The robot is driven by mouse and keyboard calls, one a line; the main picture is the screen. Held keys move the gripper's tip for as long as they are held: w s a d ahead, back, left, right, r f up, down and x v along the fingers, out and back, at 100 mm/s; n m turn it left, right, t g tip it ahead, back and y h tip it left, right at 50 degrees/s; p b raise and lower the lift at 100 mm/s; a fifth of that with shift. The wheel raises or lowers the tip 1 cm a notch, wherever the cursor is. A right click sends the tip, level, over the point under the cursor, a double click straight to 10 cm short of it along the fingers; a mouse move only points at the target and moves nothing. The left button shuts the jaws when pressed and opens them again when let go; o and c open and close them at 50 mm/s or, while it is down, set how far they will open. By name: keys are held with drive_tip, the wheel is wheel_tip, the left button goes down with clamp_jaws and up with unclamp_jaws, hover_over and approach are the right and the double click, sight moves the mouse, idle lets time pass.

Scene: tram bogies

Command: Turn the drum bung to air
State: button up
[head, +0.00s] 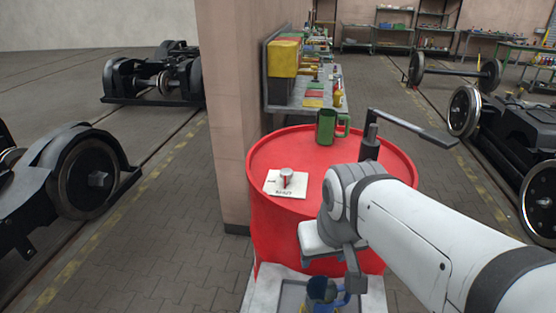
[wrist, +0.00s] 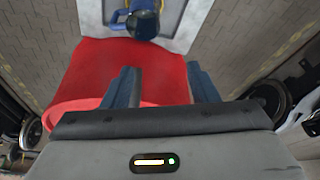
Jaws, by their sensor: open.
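The drum bung (head: 286,177) is a small grey knob with a red mark on its side. It stands on a white printed label (head: 270,186) on the left part of the red drum's top (head: 310,207); its lettering is too small to read surely. The red drum's side (wrist: 85,75) also shows in the wrist view. My gripper (wrist: 162,86) is open, with nothing between its blue-grey fingers. In the head view it hangs low at the drum's front, below the drum's top and apart from the bung. The bung is not in the wrist view.
A green jug (head: 327,127) and a black pump with a long lever (head: 410,127) stand on the drum. A dark blue jug (head: 320,291) sits in a grey tray (head: 262,290) before the drum. A pillar (head: 235,110) rises behind left. Bogies (head: 90,170) stand left.

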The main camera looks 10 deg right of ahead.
drive_tip(key=shift+o, duration=0.5)
drive_tip(key=w+r+n+y+b, duration=0.1)
drive_tip(key=w+r+n+b, duration=0.1)
drive_tip(key=w, duration=1.5)
drive_tip(key=shift+r+b, duration=0.55)
drive_tip(key=shift+b, duration=0.05)
drive_tip(key=n+y+b, duration=0.1)
drive_tip(key=n+b, duration=0.2)
approach(287, 172)
drive_tip(key=f, duration=0.1)
drive_tip(key=x, duration=0.2)
drive_tip(key=p+x, duration=0.1)
drive_tip(key=x, duration=0.5)
drive_tip(key=shift+w+r, duration=0.1)
drive_tip(key=shift+w, duration=0.15)
drive_tip(key=shift+c, duration=0.6)
